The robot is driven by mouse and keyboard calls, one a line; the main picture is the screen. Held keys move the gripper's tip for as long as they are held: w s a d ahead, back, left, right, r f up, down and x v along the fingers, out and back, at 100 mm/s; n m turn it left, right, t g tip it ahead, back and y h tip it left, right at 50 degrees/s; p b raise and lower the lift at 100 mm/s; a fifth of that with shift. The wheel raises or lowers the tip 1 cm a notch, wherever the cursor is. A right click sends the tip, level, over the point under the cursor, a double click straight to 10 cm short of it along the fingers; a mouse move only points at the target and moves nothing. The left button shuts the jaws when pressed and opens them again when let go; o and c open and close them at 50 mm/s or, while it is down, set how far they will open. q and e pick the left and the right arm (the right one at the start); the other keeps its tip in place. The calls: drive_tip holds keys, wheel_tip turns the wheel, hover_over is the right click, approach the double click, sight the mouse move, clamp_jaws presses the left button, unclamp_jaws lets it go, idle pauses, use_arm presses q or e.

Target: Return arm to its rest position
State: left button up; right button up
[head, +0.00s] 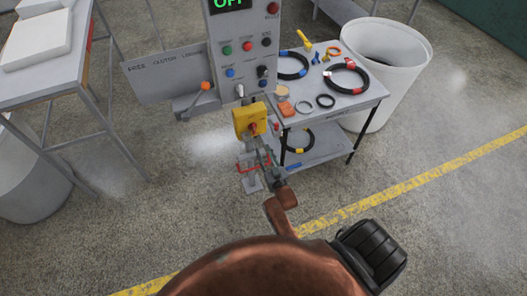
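My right arm (281,208), copper-brown, reaches up from the bottom of the head view. Its grey gripper (262,150) is just below and in front of a yellow box (243,119) with a red knob (253,127) on the grey control column. The fingertips overlap the lower edge of the box in the picture. I cannot tell whether they touch the knob, or whether the fingers are open or shut. My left gripper is not in view.
The control panel (243,54) has several coloured buttons and a green display. A lever with an orange knob (206,86) sticks out left. A cart (357,106) with hoses, rings and tools stands right, beside a white bin (391,48). A grey table (72,72) stands left.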

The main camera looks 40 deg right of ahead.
drive_tip(key=s+a+f+n+g+y, duration=0.1)
drive_tip(key=s+a+f+g, duration=0.2)
drive_tip(key=s+f, duration=0.55)
drive_tip(key=s+a+f+n+g+y, duration=0.15)
drive_tip(key=s+f, duration=0.35)
drive_tip(key=f, duration=0.7)
drive_tip(key=s+a+f+g+y, duration=0.1)
drive_tip(key=s+a+f+g, duration=0.4)
drive_tip(key=f, duration=0.6)
drive_tip(key=s+f+g, duration=0.2)
drive_tip(key=s+f, duration=0.3)
drive_tip(key=s, duration=0.7)
drive_tip(key=s+d+f+n+g, duration=0.1)
drive_tip(key=s+f+g, duration=0.2)
drive_tip(key=s, duration=1)
drive_tip(key=s+d+f+g, duration=0.1)
drive_tip(key=s+f, duration=0.5)
drive_tip(key=s, duration=0.7)
drive_tip(key=shift+f+g, duration=0.4)
drive_tip(key=shift+g, duration=0.25)
drive_tip(key=shift+n, duration=0.25)
drive_tip(key=shift+c, duration=0.7)
